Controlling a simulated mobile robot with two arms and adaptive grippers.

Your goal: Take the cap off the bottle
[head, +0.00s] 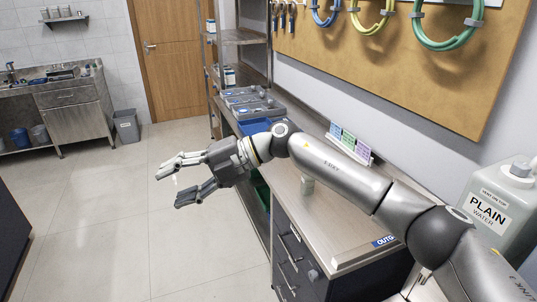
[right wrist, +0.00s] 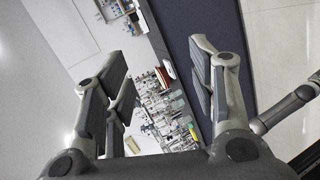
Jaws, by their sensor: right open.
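My right gripper (head: 172,187) is open and empty in the head view, its fingers pointing left over the floor, beyond the counter's left edge. Its spread fingers (right wrist: 158,75) also show in the right wrist view with nothing between them. A large pale plastic bottle (head: 488,208) labelled "PLAIN WATER" stands at the right edge of the head view. A light cap (head: 520,168) sits on its top. The gripper is far from it. My left gripper is out of view.
The counter (head: 345,225) has drawers beneath and grey trays (head: 250,105) at its far end. A small card stand (head: 350,145) is by the wall. Coiled hoses hang on a board (head: 400,70). The floor (head: 110,220) at left is open.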

